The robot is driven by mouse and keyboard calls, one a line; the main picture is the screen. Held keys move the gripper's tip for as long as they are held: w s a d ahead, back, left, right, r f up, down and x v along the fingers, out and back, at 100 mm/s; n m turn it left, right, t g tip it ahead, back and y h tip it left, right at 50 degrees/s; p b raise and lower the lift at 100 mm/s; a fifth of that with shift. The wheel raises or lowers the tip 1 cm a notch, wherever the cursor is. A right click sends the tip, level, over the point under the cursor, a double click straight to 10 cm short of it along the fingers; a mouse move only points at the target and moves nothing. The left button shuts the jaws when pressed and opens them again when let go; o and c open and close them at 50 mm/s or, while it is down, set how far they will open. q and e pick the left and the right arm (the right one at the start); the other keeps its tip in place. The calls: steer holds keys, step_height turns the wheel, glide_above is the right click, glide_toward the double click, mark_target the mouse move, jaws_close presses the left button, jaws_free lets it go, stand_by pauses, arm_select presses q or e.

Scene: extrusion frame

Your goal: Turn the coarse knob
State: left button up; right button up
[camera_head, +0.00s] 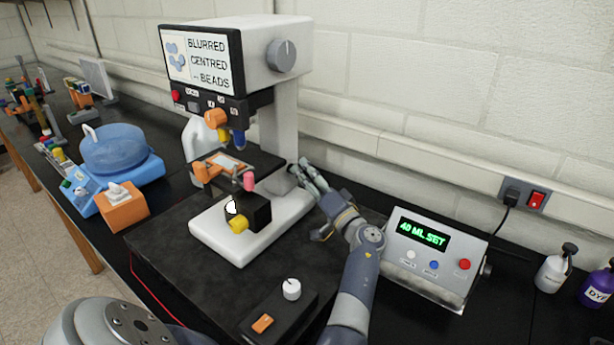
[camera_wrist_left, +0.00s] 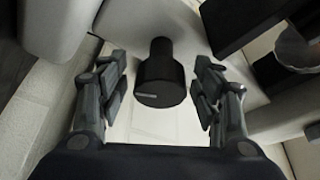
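A microscope (camera_head: 287,125) with a white base stands on a black bench. In the left wrist view a black stepped knob (camera_wrist_left: 160,82) with a pale mark sits between the fingers of my left gripper (camera_wrist_left: 163,90). The fingers are open, one on each side, with a visible gap to the knob on both sides. No label shows on it, so I cannot confirm that it is the coarse knob. In the head view my left gripper (camera_head: 311,177) is low beside the microscope's column, and this knob is hidden there. My right gripper is not in view.
A grey knob (camera_head: 282,55) is on the microscope head, beside a screen (camera_head: 205,63) reading "BLURRED CENTRED BEADS". A grey box with green display (camera_head: 423,234) stands right of my left arm. A small control box (camera_head: 280,311) lies in front. The wall is close behind.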

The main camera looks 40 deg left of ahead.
arm_select(q)
steer(key=c, duration=0.8)
steer(key=shift+s, duration=0.1)
steer(key=shift+c, duration=0.2)
steer(key=shift+m+h+b, duration=0.3)
steer(key=shift+m+b, duration=0.1)
steer(key=shift+b, duration=0.2)
steer(key=shift+m, duration=0.3)
steer(key=shift+r+m+t, duration=0.1)
steer(key=shift+m+t, duration=0.2)
steer(key=shift+m, duration=0.1)
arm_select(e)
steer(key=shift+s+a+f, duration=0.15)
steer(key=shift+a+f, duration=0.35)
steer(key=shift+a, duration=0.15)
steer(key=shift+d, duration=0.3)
arm_select(q)
steer(key=o, duration=1.1)
steer(key=shift+a, duration=0.1)
steer(key=shift+c, duration=0.2)
steer(key=shift+a, duration=0.1)
